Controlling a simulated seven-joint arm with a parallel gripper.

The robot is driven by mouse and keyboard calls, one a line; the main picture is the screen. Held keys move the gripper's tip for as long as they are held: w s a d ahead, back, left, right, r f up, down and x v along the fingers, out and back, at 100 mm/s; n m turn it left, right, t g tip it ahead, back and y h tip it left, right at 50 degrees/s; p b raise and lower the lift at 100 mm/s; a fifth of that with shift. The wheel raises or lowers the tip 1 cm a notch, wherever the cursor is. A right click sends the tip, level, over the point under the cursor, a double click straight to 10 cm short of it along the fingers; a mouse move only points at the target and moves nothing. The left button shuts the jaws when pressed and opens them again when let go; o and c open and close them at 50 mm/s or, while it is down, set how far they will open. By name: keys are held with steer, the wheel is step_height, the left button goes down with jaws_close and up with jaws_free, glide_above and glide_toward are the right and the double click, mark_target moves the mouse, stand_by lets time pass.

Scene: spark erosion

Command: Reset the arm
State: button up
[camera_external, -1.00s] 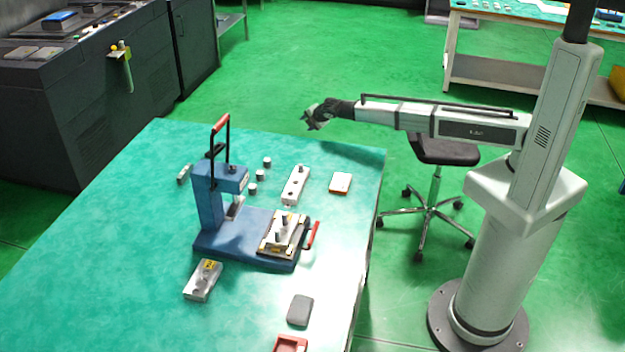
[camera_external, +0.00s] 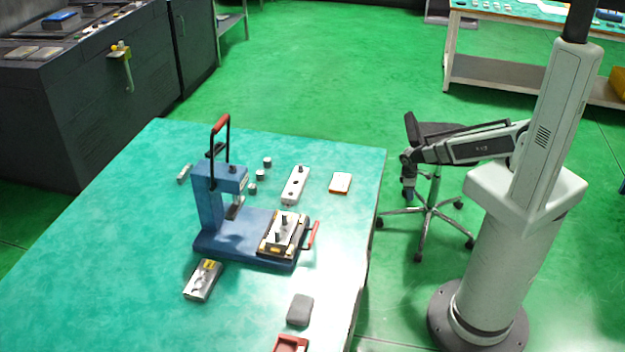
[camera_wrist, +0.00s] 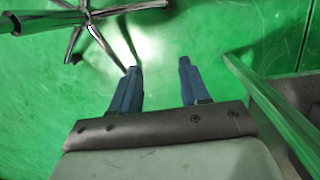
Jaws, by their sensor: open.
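My gripper (camera_external: 408,192) hangs pointing down at the end of my folded arm, to the right of the green table (camera_external: 140,200) and in front of the stool. In the wrist view, the two dark blue fingers of my gripper (camera_wrist: 159,75) stand well apart. Nothing is between them; green floor shows in the gap. In the external view the fingers are small and dark, and their gap cannot be made out.
A stool (camera_external: 440,130) stands close behind my gripper; its legs (camera_wrist: 85,15) show in the wrist view. The table holds a blue press (camera_external: 207,200), metal blocks and a grey pad (camera_external: 300,310). The table's edge (camera_wrist: 265,100) runs along the right of the wrist view. Open floor lies behind.

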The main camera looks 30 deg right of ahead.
steer(key=s+d+f+m+g+y, duration=0.1)
steer(key=s+d+m+g, duration=0.2)
steer(key=s, duration=1)
steer(key=s+d+f+m+g+y, duration=0.1)
steer(key=s+d+m+g, duration=0.2)
steer(key=s, duration=1)
steer(key=shift+d+f+m, duration=0.25)
steer(key=shift+f+m, duration=0.05)
steer(key=shift+m, duration=0.9)
steer(key=shift+s, duration=0.1)
